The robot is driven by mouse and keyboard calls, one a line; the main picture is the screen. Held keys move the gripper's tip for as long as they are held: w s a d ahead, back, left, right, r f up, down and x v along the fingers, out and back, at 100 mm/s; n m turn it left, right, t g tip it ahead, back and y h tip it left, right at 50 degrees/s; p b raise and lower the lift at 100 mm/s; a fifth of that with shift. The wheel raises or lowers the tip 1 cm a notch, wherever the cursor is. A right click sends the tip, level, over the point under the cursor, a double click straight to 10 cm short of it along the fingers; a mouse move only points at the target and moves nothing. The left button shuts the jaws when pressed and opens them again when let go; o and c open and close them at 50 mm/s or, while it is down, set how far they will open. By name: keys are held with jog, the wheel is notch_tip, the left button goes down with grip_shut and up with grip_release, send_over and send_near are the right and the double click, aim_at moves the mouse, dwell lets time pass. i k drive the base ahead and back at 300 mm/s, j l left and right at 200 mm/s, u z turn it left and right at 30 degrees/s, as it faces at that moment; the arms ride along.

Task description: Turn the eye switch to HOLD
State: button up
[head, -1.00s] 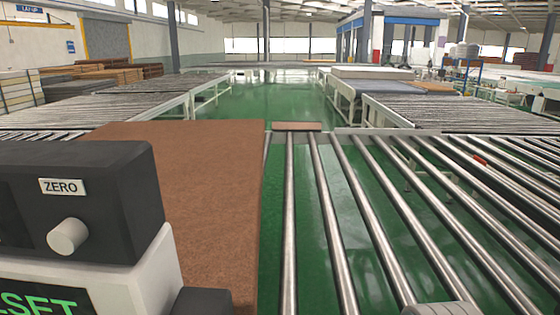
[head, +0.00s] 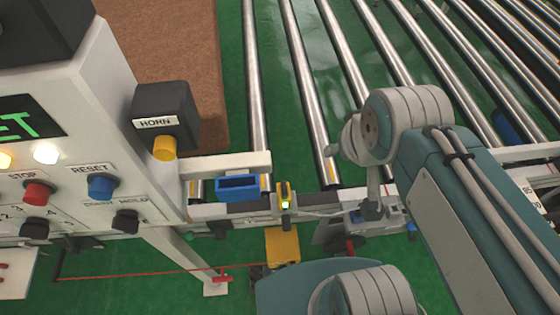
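The control panel (head: 95,155) is at the left, its white front facing right. A black selector knob (head: 130,222) sits low on it beneath a label that seems to read HOLD on its right side; this looks like the eye switch. The label is partly unreadable and the knob's exact pointing cannot be told. My arm reaches in from the right. The small grey end below its wrist, likely my gripper (head: 372,205), is over the conveyor's near edge, well right of the knob and apart from it. Its fingers are too unclear to tell open from shut.
A red STOP button (head: 38,194), blue RESET button (head: 101,187) and another black knob (head: 35,228) are near. The HORN box (head: 165,117) with its yellow button juts out at the panel's right. A yellow sensor (head: 285,198) shows a green light. A red cord (head: 140,272) runs below.

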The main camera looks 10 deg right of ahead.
aim_at(125, 222)
jog(key=u, duration=1.95)
jog(key=k+j+z, duration=0.15)
jog(key=z, duration=0.25)
jog(key=k+j+z, duration=0.1)
jog(key=z, duration=0.35)
jog(key=k+z, duration=0.2)
jog(key=z, duration=0.2)
